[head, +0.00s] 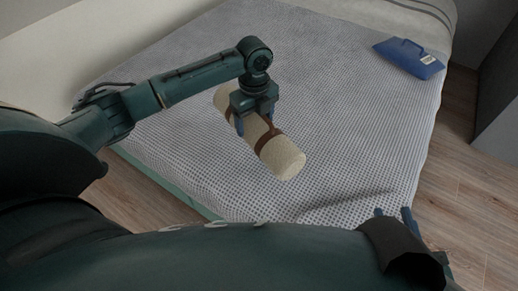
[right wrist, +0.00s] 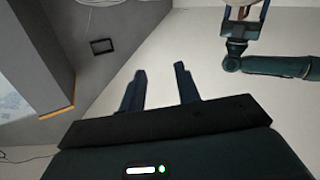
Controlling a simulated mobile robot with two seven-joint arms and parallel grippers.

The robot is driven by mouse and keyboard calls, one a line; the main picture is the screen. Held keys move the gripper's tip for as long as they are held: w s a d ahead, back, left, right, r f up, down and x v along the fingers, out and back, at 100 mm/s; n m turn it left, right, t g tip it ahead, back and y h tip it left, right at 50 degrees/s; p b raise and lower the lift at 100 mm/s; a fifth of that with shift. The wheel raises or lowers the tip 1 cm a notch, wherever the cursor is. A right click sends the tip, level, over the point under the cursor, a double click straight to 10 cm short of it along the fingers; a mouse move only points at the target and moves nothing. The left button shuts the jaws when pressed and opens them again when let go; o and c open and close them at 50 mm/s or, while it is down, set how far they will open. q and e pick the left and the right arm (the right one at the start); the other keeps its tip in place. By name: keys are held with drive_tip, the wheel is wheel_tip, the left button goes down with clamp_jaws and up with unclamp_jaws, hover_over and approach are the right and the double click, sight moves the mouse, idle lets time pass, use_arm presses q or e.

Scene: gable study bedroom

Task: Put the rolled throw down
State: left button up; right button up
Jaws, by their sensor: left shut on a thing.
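The rolled throw (head: 285,160) is a cream roll with brown straps. It shows over the bed (head: 340,60) in the head view, with its near end tilted toward the lower right. My left gripper (head: 256,126) is shut on the throw around its middle, from above. I cannot tell whether the throw touches the bed cover. My right gripper (head: 393,212) is at the lower right of the head view, near the bed's front edge. In the right wrist view its two fingers (right wrist: 160,88) stand apart with nothing between them.
A blue bag-like thing (head: 409,57) with a handle and white label lies at the bed's far right corner. Wooden floor (head: 455,190) shows to the right of the bed. The grey patterned bed cover is clear around the throw.

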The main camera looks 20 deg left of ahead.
sight(248, 149)
use_arm(q)
drive_tip(key=m, duration=0.1)
drive_tip(key=a+f+m, duration=0.2)
drive_tip(key=m, duration=0.1)
drive_tip(key=shift+s+f+p, duration=0.25)
drive_tip(key=shift+s+p, duration=0.05)
drive_tip(key=shift+f+m, duration=0.25)
drive_tip(key=shift+m, duration=0.05)
wheel_tip(248, 149, down, 10)
drive_tip(key=b, duration=0.4)
drive_tip(key=shift+s+r, duration=0.1)
drive_tip(key=shift+a, duration=0.1)
use_arm(e)
drive_tip(key=shift+s+a+r+n+t+y, duration=0.1)
drive_tip(key=shift+s+a+n+t+y, duration=0.1)
drive_tip(key=shift+a+n+t+y, duration=0.65)
drive_tip(key=shift+d, duration=0.25)
